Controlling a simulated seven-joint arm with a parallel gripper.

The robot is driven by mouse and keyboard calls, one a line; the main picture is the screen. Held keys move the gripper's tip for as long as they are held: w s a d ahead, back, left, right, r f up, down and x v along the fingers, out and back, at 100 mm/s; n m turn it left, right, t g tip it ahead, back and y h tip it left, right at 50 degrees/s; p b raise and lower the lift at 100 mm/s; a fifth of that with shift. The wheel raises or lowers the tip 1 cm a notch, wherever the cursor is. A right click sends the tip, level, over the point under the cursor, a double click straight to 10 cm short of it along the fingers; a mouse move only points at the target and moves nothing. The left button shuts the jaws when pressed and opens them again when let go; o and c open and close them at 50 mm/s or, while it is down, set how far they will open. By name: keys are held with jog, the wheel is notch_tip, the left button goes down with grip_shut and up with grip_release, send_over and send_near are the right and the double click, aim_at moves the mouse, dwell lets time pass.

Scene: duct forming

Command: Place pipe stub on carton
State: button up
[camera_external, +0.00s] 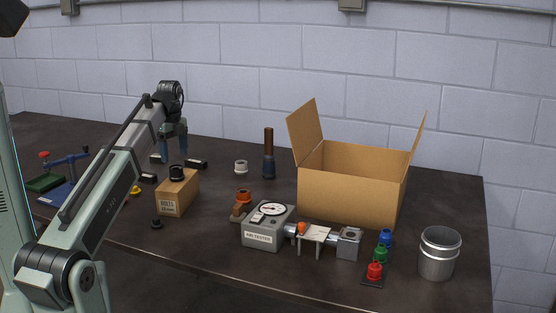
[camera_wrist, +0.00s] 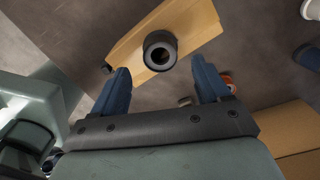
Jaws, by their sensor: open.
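A short black hollow cylinder, which looks like the pipe stub (camera_external: 176,172), stands upright on top of the small labelled carton (camera_external: 170,199). In the wrist view the stub (camera_wrist: 160,50) shows its open bore and rests on the tan carton (camera_wrist: 200,20). My gripper (camera_external: 173,158) is open, with its blue fingers pointing down just above and behind the stub. In the wrist view the gripper's fingertips (camera_wrist: 160,68) are spread to either side of the stub, with clear gaps and nothing held.
A large open cardboard box (camera_external: 348,190) stands to the right. The air tester (camera_external: 268,232), a white ring (camera_external: 241,167), a brown-and-blue upright tool (camera_external: 269,155) and a metal bucket (camera_external: 438,254) stand on the dark table. A small black piece (camera_external: 156,223) lies in front of the carton.

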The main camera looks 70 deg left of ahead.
aim_at(176, 168)
jog(key=shift+r, duration=2.8)
jog(key=shift+w, duration=0.1)
